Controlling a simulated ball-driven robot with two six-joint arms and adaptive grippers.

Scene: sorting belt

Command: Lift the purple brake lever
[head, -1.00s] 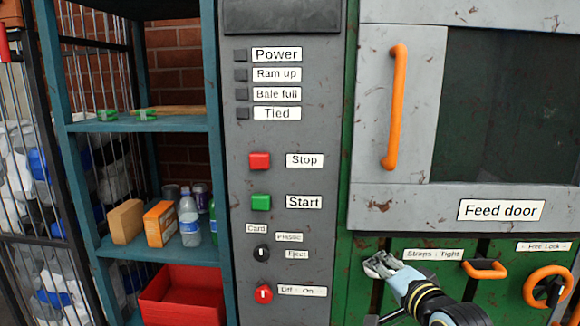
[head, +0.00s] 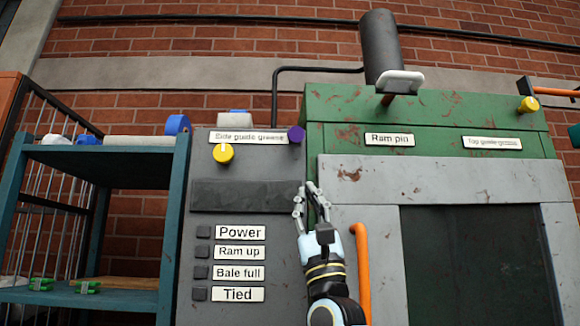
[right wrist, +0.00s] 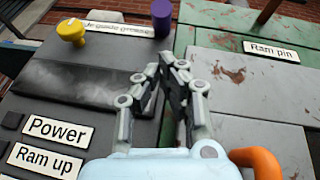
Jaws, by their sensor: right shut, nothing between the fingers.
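A short purple knob (head: 296,134) stands at the upper right corner of the grey control panel, at the right end of a label. It is the only purple thing that I see, and no lever arm shows on it. In the right wrist view the purple knob (right wrist: 161,16) is an upright cylinder beyond my fingertips. My right gripper (head: 311,190) is shut and empty, in front of the seam between panel and green machine. It is below the knob in the head view and apart from it. In the wrist view my right gripper (right wrist: 172,62) points towards the knob. My left gripper is not in view.
A yellow knob (head: 223,153) sits left of the purple one. An orange door handle (head: 362,270) is just right of my right arm. A grey cylinder with a pale handle (head: 400,82) stands above the green machine. A teal shelf (head: 100,150) is at left.

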